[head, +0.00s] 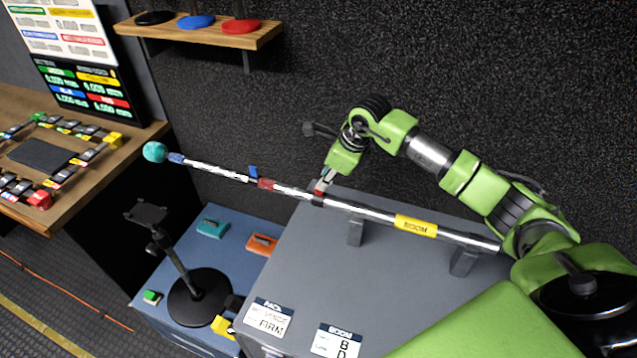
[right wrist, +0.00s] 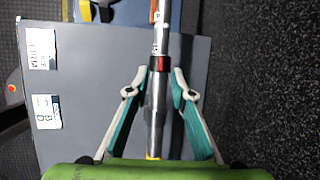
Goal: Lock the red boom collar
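The boom pole (head: 370,213) runs across the grey case, with a yellow BOOM label (head: 416,226) and a teal ball tip (head: 154,152). The red boom collar (head: 320,187) shows as a small red piece with a black band on the pole, partly hidden by my right gripper (head: 324,181). In the right wrist view the red collar (right wrist: 160,64) lies just ahead of my fingertips. My right gripper (right wrist: 160,76) is open, one finger on each side of the pole, with gaps visible. Whether the collar is locked cannot be told. My left gripper is not in view.
Two supports (head: 356,231) hold the pole above the grey case (head: 310,260). A blue tab (head: 253,172) and reddish band (head: 267,185) are farther along it. A black stand (head: 190,285) is at left. A shelf (head: 195,34) holds three discs. The dark wall is close behind.

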